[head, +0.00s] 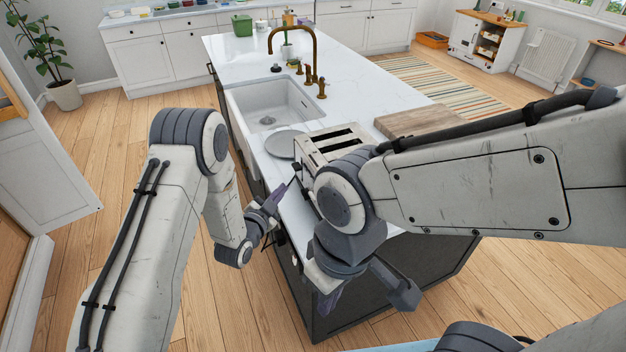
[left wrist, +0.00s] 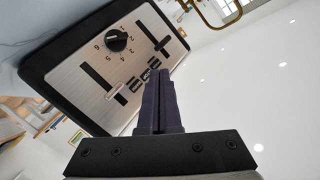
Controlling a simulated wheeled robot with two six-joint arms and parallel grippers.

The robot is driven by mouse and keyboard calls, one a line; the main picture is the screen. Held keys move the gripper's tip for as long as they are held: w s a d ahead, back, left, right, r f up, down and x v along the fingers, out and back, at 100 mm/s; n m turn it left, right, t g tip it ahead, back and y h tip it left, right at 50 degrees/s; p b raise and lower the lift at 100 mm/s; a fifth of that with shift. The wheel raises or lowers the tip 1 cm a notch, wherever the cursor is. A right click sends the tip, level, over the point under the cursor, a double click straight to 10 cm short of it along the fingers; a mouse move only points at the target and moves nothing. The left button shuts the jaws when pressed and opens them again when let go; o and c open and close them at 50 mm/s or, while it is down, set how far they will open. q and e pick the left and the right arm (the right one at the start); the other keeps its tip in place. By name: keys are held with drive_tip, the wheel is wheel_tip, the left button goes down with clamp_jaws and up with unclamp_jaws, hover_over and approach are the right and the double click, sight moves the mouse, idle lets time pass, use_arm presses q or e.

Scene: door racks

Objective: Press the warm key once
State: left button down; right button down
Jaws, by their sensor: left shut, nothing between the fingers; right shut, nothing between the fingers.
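The toaster (head: 332,143) stands on the white island worktop, its top slots showing in the head view. In the left wrist view its metal front panel (left wrist: 98,80) is seen tilted, with a black numbered dial (left wrist: 116,40), two dark lever slots and a row of small keys (left wrist: 139,84). The key labels are too small to read, so I cannot tell which is the warm key. My left gripper (head: 272,203) is shut and empty; its dark fingers (left wrist: 158,76) overlap the end of the key row. Contact cannot be told. My right gripper (head: 328,303) is shut, low by the island's end.
A grey plate (head: 284,144) lies beside the toaster, with the sink (head: 257,97) and brass tap (head: 315,62) beyond. A wooden board (head: 418,120) lies to the right, partly behind my right arm. Open wooden floor (head: 112,165) is at the left.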

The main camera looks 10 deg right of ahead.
sight(314, 180)
use_arm(q)
drive_tip(key=shift+w+d+b, duration=0.15)
drive_tip(key=shift+w+d, duration=0.15)
drive_tip(key=shift+d, duration=0.65)
drive_tip(key=shift+w+d+b, duration=0.1)
drive_tip(key=shift+w+d, duration=0.2)
drive_tip(key=shift+d, duration=0.65)
drive_tip(key=shift+w+d+b, duration=0.15)
drive_tip(key=shift+w+d, duration=0.15)
drive_tip(key=shift+d, duration=0.65)
drive_tip(key=shift+d, duration=0.1)
drive_tip(key=shift+w+d+b, duration=0.1)
drive_tip(key=shift+d+b, duration=0.2)
drive_tip(key=shift+b, duration=0.05)
drive_tip(key=shift+w+d, duration=0.15)
drive_tip(key=shift+d, duration=0.2)
idle(0.5)
drive_tip(key=shift+s+a+b, duration=0.25)
drive_tip(key=shift+a+b, duration=0.15)
drive_tip(key=shift+a, duration=0.35)
